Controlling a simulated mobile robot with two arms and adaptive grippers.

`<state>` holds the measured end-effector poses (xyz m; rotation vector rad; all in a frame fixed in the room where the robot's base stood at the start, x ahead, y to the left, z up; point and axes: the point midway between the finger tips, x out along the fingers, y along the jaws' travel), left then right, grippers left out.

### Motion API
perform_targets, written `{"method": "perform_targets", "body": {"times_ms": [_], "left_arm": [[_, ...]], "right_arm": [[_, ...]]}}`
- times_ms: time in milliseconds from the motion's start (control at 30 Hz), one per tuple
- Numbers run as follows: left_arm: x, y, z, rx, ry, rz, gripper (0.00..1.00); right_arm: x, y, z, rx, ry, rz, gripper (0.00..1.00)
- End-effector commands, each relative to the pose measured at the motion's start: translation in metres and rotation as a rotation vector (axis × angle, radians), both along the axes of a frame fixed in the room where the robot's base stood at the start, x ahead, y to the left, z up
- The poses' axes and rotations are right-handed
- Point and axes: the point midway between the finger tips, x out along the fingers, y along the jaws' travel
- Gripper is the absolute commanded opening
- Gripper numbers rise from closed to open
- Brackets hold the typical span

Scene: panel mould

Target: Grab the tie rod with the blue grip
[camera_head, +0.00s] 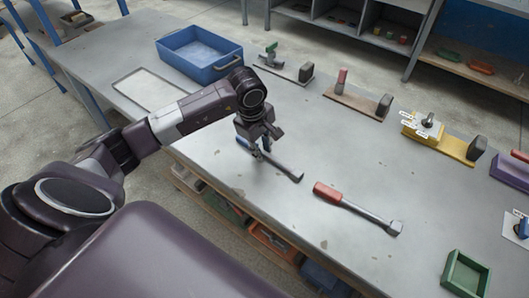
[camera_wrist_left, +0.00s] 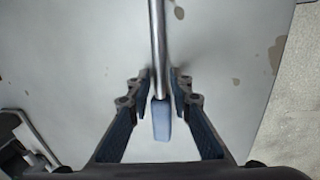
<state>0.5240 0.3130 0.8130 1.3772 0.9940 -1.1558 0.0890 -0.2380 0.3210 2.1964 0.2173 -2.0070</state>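The tie rod with the blue grip (camera_head: 284,169) lies on the grey workbench, its blue end partly hidden by my left gripper (camera_head: 257,150) in the head view. In the left wrist view the blue grip (camera_wrist_left: 161,121) and its grey shaft (camera_wrist_left: 157,45) run between the two fingers of the left gripper (camera_wrist_left: 160,80). The fingers are apart, one on each side, with small gaps beside the rod. A second tie rod with a red grip (camera_head: 329,192) lies to the right. My right gripper is not in view.
A blue bin (camera_head: 200,57) and a pale flat panel (camera_head: 146,89) lie on the far left of the bench. Fixtures on plates, one of them yellow (camera_head: 452,147), line the back edge. A green tray (camera_head: 466,275) sits at lower right. Bench around the rods is clear.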

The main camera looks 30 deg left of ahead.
Motion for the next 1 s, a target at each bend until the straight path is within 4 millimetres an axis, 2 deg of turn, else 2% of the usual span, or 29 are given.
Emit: {"method": "perform_targets", "body": {"times_ms": [67, 233, 267, 767, 867, 1000], "left_arm": [[0.0, 0.0, 0.0, 0.0, 0.0, 0.0, 0.19], [0.0, 0.0, 0.0, -0.001, -0.001, 0.0, 0.01], [0.0, 0.0, 0.0, -0.001, -0.001, 0.0, 0.0], [0.001, -0.001, 0.006, -0.002, -0.004, -0.001, 0.0], [0.002, 0.0, 0.015, -0.001, -0.005, -0.001, 0.0], [0.002, 0.0, 0.039, 0.0, -0.009, 0.0, 0.0]], "right_arm": [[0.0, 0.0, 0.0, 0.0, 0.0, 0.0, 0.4], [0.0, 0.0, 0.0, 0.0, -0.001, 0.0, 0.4], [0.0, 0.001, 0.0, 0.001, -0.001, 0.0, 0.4], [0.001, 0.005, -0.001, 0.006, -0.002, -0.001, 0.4], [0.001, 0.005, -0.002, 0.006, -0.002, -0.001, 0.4], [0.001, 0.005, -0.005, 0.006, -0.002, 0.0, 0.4]]}}
